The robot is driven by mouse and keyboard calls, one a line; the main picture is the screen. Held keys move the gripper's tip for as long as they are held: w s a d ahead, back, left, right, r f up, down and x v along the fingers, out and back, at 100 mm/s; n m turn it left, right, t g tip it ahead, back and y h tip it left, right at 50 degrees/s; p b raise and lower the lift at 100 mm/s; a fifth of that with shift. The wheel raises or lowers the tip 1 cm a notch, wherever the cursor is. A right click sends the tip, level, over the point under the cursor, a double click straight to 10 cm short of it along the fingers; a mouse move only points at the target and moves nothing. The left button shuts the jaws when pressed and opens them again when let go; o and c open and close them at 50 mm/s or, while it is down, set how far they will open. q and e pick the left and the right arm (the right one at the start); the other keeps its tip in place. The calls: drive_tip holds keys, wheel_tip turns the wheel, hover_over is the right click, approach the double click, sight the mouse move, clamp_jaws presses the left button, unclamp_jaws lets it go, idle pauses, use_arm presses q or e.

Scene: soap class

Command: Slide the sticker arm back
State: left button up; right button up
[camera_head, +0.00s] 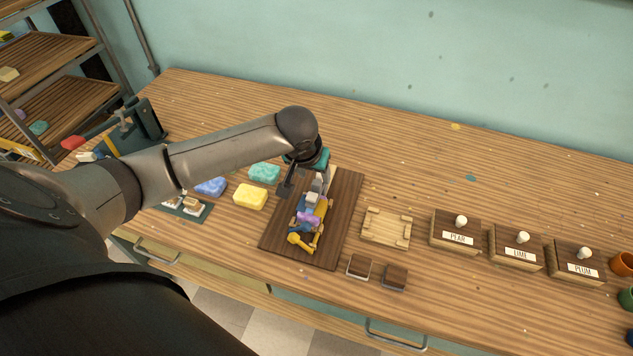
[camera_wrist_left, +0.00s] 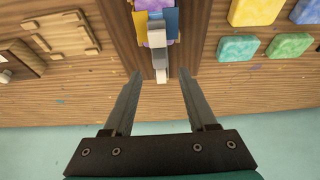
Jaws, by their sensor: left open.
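A small fixture with blue, yellow, purple and grey parts (camera_head: 307,217) sits on a dark wooden board (camera_head: 343,222). It also shows at the top of the left wrist view (camera_wrist_left: 156,20). A pale grey-white narrow piece, apparently the sticker arm (camera_wrist_left: 161,62), extends from its far end. My left gripper (camera_wrist_left: 160,72) is open, with one finger on each side of this piece's end and visible gaps between. In the head view my left gripper (camera_head: 302,184) is at the board's far end and partly hides the fixture there. My right gripper is not in view.
Yellow (camera_head: 250,197), teal (camera_head: 264,172) and blue (camera_head: 211,187) soaps lie left of the board. A light wooden tray (camera_head: 386,228) and labelled boxes (camera_head: 455,232) stand to the right. The table's back strip (camera_head: 420,155) is mostly clear.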

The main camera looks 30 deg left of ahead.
sight(317, 182)
use_arm(q)
drive_tip(key=shift+b+x, duration=0.45)
drive_tip(key=shift+x, duration=2.05)
clamp_jaws()
